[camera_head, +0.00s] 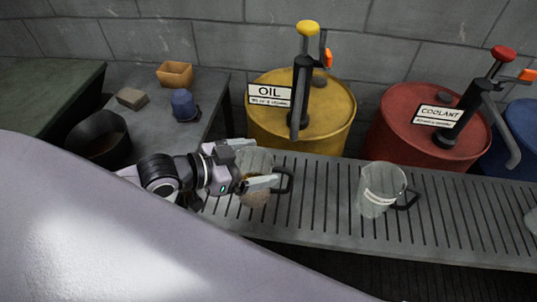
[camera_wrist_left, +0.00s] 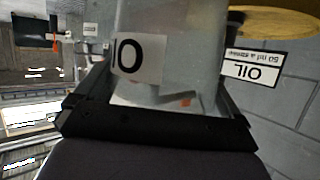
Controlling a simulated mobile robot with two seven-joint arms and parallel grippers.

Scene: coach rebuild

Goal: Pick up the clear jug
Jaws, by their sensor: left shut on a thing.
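My left gripper (camera_head: 262,163) comes in from the left, its two fingers on either side of a clear jug (camera_head: 256,162). It is shut on this jug, which has a black handle (camera_head: 287,181) on its right and a brownish lower part. In the left wrist view the see-through jug (camera_wrist_left: 180,50) fills the space between the fingers and carries a pale label with dark letters, partly cut off. A second clear jug (camera_head: 378,183), with a label and a black handle, stands on the slatted grate to the right, apart from the gripper. My right gripper is not visible.
The slatted grate (camera_head: 330,222) runs along the front. Behind it stand a yellow oil drum (camera_head: 335,125) and a red coolant drum (camera_head: 400,110), both with pumps. A grey table at left holds a black bowl (camera_head: 97,140), a blue item (camera_head: 184,104) and a tan box (camera_head: 175,75).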

